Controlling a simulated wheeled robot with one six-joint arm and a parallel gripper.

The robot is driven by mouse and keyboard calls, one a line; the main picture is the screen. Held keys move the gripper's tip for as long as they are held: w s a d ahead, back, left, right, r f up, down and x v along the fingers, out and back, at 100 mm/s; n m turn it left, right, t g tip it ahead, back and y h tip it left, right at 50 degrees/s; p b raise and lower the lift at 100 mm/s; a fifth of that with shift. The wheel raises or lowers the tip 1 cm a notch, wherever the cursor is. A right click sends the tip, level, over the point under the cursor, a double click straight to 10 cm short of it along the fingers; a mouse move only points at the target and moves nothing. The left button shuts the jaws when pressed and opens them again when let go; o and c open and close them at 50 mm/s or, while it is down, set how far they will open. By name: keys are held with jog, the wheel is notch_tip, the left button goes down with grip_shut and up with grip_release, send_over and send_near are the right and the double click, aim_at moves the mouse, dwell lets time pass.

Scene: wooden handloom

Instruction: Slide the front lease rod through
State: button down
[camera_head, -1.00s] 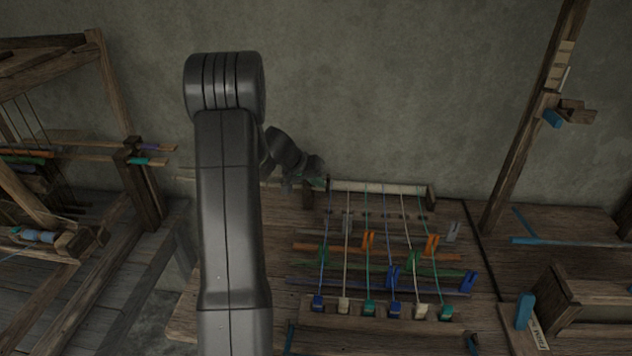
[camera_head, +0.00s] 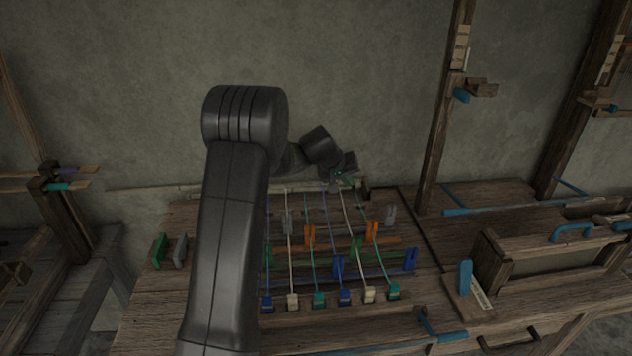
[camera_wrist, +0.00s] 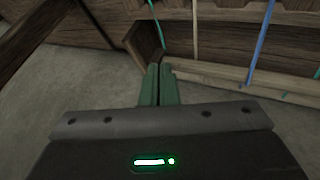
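My gripper (camera_head: 342,180) is at the back right of the small loom in the head view, by the right end of the pale back beam (camera_head: 230,187). In the wrist view my green fingers (camera_wrist: 158,84) are together, with only a thin dark line between them and nothing seen held. They are close to a wooden end block (camera_wrist: 146,42). Coloured warp threads (camera_head: 328,222) run forward from the beam. Crosswise rods lie among them: a brown one, a green one (camera_head: 388,257) and, frontmost, a blue one (camera_head: 385,274). I cannot tell which is the front lease rod. My arm hides their left parts.
Several coloured thread weights (camera_head: 344,297) line the front. A green upright piece (camera_head: 159,250) stands at left. A wooden post (camera_head: 440,130) and a box-like frame (camera_head: 495,262) are at right.

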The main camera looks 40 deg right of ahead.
jog(key=s+d+p, duration=0.1)
jog(key=s+d, duration=0.3)
jog(key=d, duration=0.3)
jog(key=shift+p, duration=0.3)
